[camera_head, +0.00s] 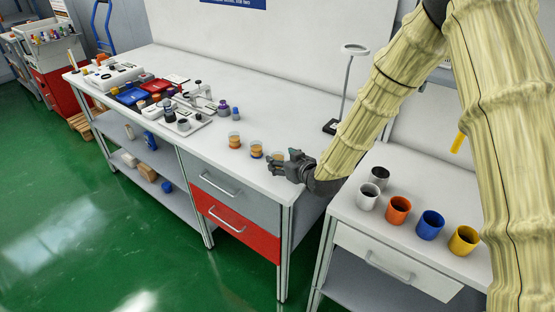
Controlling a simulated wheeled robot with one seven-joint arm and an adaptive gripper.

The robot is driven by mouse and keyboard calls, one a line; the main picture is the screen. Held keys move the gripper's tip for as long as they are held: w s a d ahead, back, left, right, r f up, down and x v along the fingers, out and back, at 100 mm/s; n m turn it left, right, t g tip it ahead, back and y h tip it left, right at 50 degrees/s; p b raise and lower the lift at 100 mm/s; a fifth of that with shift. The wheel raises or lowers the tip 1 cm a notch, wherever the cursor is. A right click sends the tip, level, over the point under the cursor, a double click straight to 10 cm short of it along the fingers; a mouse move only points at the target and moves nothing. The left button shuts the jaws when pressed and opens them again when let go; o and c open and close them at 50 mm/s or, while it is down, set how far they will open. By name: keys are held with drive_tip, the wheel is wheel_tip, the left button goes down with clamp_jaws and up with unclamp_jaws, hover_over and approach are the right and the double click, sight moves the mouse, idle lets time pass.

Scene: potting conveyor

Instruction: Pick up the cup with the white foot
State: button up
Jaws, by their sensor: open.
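The middle cup (256,150) has a dark bluish foot. The right cup (279,155) is partly hidden behind my gripper, and its foot does not show. I cannot tell which cup has the white foot. My gripper (274,165) is open at the bench's front right corner, with its fingers pointing left. It is close to the right cup; whether they touch is unclear.
Grey, white, orange, blue and yellow pots (398,210) stand on the right-hand table (345,208). A magnifier lamp (346,85) stands behind my arm. Instruments and a blue tray (131,96) crowd the bench's left half. The bench (270,125) is bare behind the cups.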

drive_tip(key=shift+p+x, duration=0.3)
drive_tip(key=shift+x, duration=1.3)
drive_tip(key=shift+f, duration=0.15)
drive_tip(key=shift+c, duration=0.4)
drive_tip(key=c, duration=1)
